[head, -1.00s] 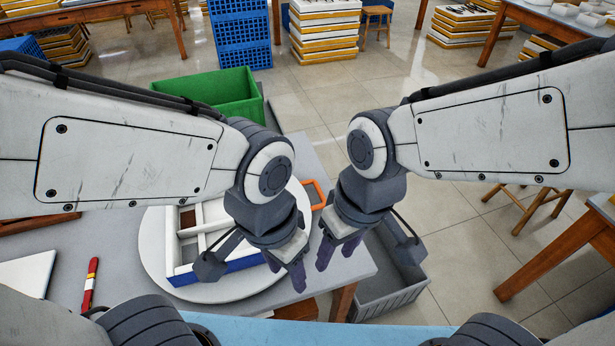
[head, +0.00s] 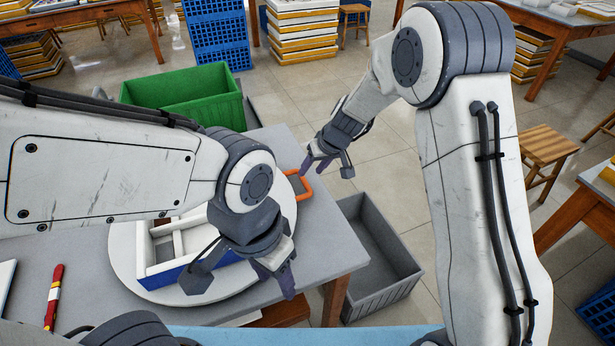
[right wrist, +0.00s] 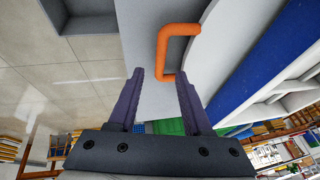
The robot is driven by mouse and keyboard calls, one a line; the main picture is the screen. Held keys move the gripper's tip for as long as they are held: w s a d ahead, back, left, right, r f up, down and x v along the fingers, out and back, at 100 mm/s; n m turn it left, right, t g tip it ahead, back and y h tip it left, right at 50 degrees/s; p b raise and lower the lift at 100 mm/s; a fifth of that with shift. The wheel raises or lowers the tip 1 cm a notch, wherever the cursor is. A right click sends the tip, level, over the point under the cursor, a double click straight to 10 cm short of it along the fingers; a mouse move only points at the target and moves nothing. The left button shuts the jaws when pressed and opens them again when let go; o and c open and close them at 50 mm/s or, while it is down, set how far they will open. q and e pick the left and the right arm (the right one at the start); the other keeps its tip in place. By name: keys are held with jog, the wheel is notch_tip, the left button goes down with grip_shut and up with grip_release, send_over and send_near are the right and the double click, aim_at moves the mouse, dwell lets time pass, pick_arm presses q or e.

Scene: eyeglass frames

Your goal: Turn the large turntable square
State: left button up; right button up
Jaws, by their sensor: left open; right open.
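The large turntable (head: 122,238) is a round pale disc on the grey table. An orange loop handle (head: 303,186) sticks out at its right rim. A white divided tray with a blue front wall (head: 172,275) sits on the disc, turned slightly askew to the table's edges. My right gripper (head: 316,168) is open and empty, just beyond the handle in the head view. In the right wrist view the handle (right wrist: 162,52) lies just past my open fingertips (right wrist: 160,76); I cannot tell the remaining gap. My left gripper (head: 275,276) is open above the disc's front right, hiding part of the tray.
A grey crate (head: 385,268) is on the floor right of the table (head: 330,240). A red, white and yellow marker-like stick (head: 53,298) lies at the table's left.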

aim_at(305, 179)
jog(key=x, duration=0.5)
grip_shut()
jog(key=shift+d, duration=0.1)
dwell(1.3)
